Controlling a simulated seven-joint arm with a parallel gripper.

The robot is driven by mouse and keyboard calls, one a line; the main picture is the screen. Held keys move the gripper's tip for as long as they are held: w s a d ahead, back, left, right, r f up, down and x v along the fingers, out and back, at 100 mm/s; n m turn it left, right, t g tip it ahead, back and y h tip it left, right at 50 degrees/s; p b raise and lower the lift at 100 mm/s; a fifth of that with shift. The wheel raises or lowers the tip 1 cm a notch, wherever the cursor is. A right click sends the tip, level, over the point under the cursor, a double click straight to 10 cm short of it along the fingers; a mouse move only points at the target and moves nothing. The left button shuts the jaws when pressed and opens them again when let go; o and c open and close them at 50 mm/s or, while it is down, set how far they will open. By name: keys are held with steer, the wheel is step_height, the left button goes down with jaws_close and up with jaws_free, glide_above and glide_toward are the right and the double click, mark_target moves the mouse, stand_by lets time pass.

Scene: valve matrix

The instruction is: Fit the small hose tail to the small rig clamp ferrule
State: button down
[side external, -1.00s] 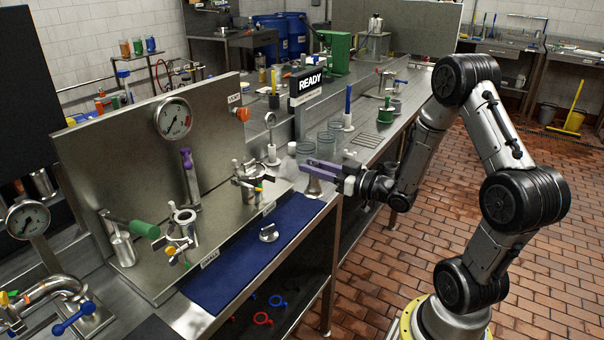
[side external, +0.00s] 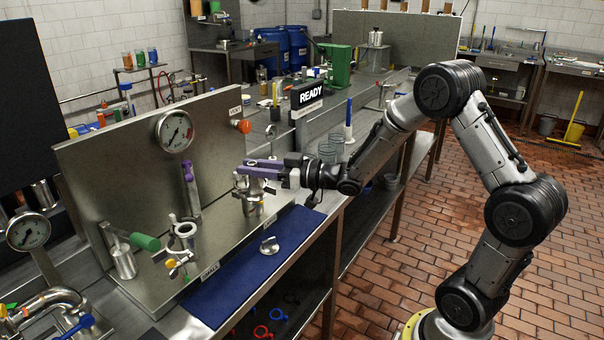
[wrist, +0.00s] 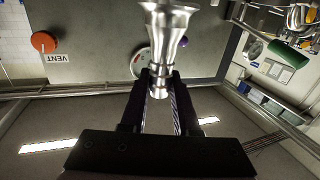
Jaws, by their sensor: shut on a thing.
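My gripper (side external: 247,169), with purple fingers, is level above the right clamp stand (side external: 252,203) in the side view. In the wrist view its dark fingers are shut on a shiny steel hose tail (wrist: 162,48), which has a flared end and a ribbed narrower part. In the side view the fingers and stand crowd around the hose tail, so I cannot tell whether it touches the ferrule there. A second clamp stand with an open ring (side external: 184,232) stands to the left.
A blue mat (side external: 235,278) lies in front of the stands with a loose steel clamp part (side external: 269,246) on it. A steel back panel (side external: 110,165) with a gauge (side external: 174,131) rises behind. A green-handled valve (side external: 145,242) is at left. Glass beakers (side external: 328,151) stand behind my wrist.

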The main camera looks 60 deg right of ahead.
steer(key=w+a+r+n+y, duration=0.1)
steer(key=w+a, duration=0.3)
steer(key=a, duration=0.3)
steer(key=w+a+r+n+g+y, duration=0.1)
steer(key=w+a+r+y, duration=0.1)
steer(key=w+a, duration=0.3)
steer(key=a, duration=0.2)
steer(key=shift+a, duration=0.35)
steer(key=shift+f, duration=3.3)
steer(key=c, duration=0.6)
jaws_free()
steer(key=shift+f, duration=0.1)
